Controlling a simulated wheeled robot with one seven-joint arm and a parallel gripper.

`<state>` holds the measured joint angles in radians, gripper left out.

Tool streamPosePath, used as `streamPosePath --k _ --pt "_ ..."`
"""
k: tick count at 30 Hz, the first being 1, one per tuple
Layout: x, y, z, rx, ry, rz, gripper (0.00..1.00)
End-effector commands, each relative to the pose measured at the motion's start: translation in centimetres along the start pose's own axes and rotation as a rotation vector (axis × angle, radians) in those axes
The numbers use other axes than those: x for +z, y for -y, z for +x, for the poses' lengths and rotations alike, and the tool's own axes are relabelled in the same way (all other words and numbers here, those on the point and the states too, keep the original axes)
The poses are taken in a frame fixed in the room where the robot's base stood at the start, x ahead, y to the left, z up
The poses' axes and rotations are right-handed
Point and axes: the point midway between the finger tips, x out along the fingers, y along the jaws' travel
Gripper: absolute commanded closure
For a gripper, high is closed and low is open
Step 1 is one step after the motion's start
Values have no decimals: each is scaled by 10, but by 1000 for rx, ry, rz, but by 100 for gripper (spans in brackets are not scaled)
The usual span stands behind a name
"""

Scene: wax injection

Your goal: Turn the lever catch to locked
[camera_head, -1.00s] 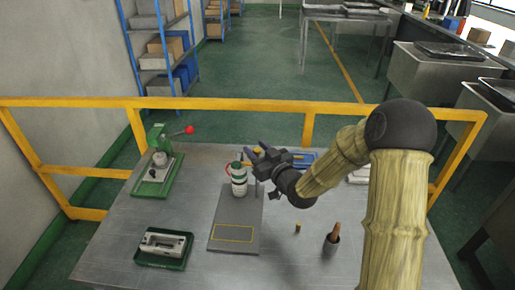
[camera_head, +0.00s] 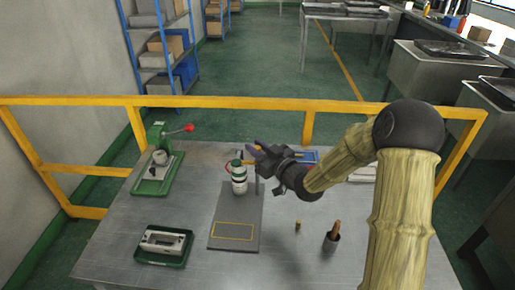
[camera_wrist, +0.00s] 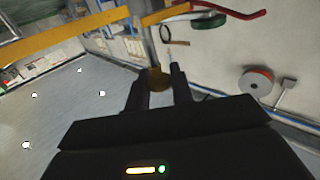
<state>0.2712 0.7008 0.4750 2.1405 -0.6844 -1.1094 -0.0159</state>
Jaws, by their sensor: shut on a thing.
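A green hand press (camera_head: 158,160) stands at the table's back left. Its lever ends in a red knob (camera_head: 188,128) and points right, roughly level. I cannot make out a separate lever catch or its locked mark. My gripper (camera_head: 262,150) is in the air over the back middle of the table, to the right of the press and apart from it. In the wrist view, my fingers are shut on a small round brass-coloured piece (camera_wrist: 158,78). The piece's far side is hidden, and it is hard to make out in the head view.
A white and green bottle (camera_head: 239,180) stands on a grey board (camera_head: 232,215) just left of my gripper. A green tray (camera_head: 165,258) holds a metal block at front left. A dark cup (camera_head: 331,243) and a small brass piece (camera_head: 298,225) stand at right. A yellow rail (camera_head: 220,103) runs behind.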

Motion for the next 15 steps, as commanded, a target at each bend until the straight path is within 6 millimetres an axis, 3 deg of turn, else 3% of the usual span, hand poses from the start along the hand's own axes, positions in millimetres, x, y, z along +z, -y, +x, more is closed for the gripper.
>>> streamPosePath --k 10,11,13,15 --pt "-2 -1 0 -11 -3 -3 100" --pt "-2 -1 0 -11 -3 -3 73" --pt "-2 0 0 -11 -2 -2 59" --pt "-1 -1 0 -11 -2 -2 59"
